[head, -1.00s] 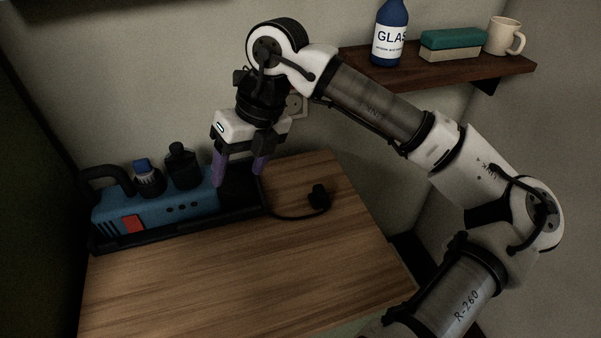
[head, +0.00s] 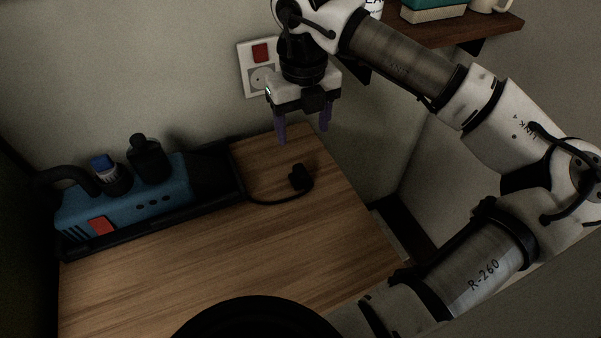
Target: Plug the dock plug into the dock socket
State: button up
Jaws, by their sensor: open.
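The dock plug (head: 300,177) is a small black plug lying on the wooden bench top, with a black cord running left to the black dock tray. My gripper (head: 303,133) has purple fingers pointing down. It is open and empty, in the air above the back of the bench, higher in the picture than the plug and apart from it. A white wall plate behind it has a red switch and a round socket (head: 261,79), which looks like the dock socket. My gripper covers part of the plate's right side.
A blue machine (head: 130,207) with a red button, two bottles and a black hose sits in the black tray (head: 150,233) at the left. A shelf (head: 453,37) at the upper right holds a bottle, a block and a mug. The bench front (head: 230,265) is clear.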

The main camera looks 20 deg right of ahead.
aim_at(301, 169)
notch_tip(301, 169, down, 6)
jog(key=shift+f+p, duration=0.25)
jog(key=shift+p, duration=0.2)
jog(key=f, duration=0.1)
jog(key=f+p, duration=0.2)
jog(key=f, duration=0.1)
jog(key=shift+s+a, duration=0.4)
jog(key=shift+f, duration=0.6)
jog(key=shift+c, duration=0.4)
jog(key=c, duration=0.9)
